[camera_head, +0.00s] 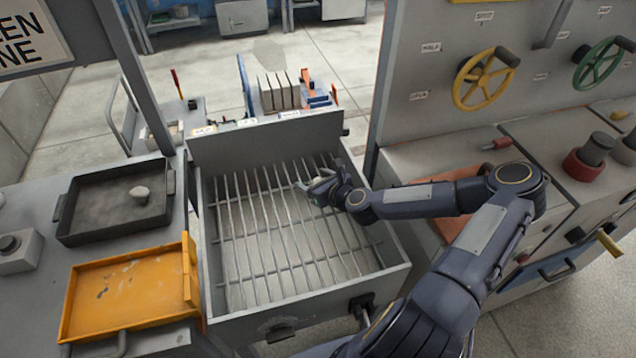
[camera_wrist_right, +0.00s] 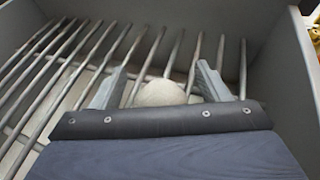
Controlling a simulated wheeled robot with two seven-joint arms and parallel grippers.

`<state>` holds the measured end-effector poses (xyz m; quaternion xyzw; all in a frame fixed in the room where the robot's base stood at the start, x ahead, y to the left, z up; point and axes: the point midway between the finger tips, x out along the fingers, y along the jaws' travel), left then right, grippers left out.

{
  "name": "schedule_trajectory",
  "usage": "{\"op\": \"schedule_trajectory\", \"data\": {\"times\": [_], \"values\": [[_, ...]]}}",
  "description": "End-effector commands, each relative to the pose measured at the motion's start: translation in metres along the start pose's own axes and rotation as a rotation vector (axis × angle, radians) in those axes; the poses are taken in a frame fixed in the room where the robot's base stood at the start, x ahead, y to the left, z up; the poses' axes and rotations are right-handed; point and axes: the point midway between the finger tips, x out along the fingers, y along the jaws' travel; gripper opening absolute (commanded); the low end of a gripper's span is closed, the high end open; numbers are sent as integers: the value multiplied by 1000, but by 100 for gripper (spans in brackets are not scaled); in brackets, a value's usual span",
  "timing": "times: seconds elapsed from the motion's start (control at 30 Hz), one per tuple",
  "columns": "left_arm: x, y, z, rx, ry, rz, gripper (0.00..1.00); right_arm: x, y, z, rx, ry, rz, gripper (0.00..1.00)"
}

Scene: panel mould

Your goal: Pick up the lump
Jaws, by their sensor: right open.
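A pale, rounded lump (camera_wrist_right: 160,93) shows in the right wrist view, low between the two fingers of my right gripper (camera_wrist_right: 160,78). Its lower part is hidden behind the gripper's palm edge. The fingers stand apart on either side of it, and I cannot tell whether either touches it. In the head view my right gripper (camera_head: 310,184) is low over the bars of a grey grated box (camera_head: 240,315), towards its upper right. The lump there is hard to make out against the gripper. My left gripper is not in view.
The dark tray (camera_head: 75,228) and an orange tray (camera_head: 130,325) are on the left bench. The grated box has raised walls, with a taller back plate (camera_head: 250,140). A panel with a yellow handwheel (camera_head: 484,80) and a green one stands on the right.

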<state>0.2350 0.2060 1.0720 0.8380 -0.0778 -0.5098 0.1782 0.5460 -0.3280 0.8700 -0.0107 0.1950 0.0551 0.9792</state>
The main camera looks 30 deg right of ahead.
Motion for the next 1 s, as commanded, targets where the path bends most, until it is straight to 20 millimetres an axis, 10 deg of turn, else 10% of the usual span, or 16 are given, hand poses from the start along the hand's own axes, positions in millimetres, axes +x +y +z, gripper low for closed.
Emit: {"op": "schedule_trajectory", "data": {"times": [0.27, 0.67, 1.0], "values": [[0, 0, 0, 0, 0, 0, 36, 5, 0, 0, -1, 0, 0, 69], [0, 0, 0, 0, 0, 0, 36, 5, 0, 0, -1, 0, 1, 19], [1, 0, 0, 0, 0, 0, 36, 3, 0, 3, -2, -1, 0, 18]]}}
